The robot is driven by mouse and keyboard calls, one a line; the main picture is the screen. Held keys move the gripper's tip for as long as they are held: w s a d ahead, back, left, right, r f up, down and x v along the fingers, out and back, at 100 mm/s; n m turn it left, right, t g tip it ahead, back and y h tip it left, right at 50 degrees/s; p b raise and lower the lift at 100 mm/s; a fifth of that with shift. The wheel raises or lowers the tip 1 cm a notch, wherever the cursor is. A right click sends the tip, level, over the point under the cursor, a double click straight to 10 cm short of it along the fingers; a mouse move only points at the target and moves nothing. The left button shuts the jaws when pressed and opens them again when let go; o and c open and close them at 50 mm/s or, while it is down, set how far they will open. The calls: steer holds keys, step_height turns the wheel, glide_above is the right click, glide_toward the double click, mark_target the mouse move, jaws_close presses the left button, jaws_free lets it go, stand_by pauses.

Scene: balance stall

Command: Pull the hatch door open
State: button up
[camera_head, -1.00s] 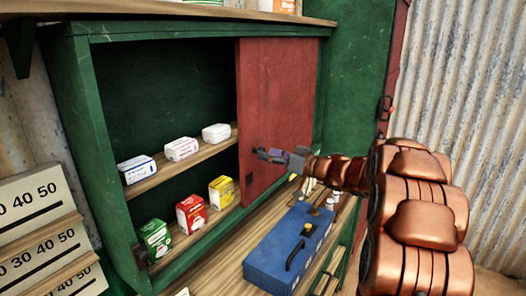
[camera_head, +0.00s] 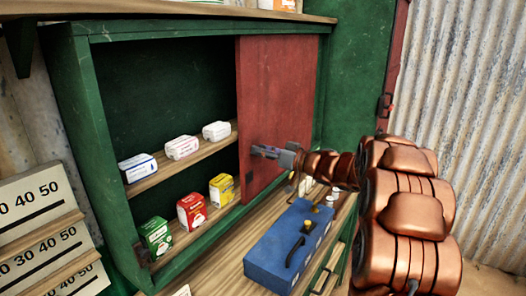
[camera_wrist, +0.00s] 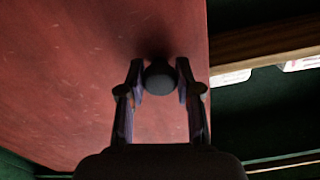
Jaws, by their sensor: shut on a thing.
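The hatch door (camera_head: 275,90) is a worn red panel. It covers the right part of the green cabinet front (camera_head: 75,130), and the left part of the cabinet is uncovered. In the wrist view the door (camera_wrist: 70,70) fills the left and middle. A dark round knob (camera_wrist: 160,77) stands out from it near its edge. My gripper (camera_head: 260,152) is at the door's left side in the head view. In the wrist view my gripper (camera_wrist: 160,85) has one finger on each side of the knob and is shut on it. The knob is hidden in the head view.
White, red, green and yellow packets stand on two cabinet shelves (camera_head: 160,174). A blue box (camera_head: 265,258) with a dark handle sits on the wooden counter below the door, close under my arm. Number boards (camera_head: 35,200) stand at the left. A corrugated wall (camera_head: 470,120) is at the right.

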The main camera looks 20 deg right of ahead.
jaws_close()
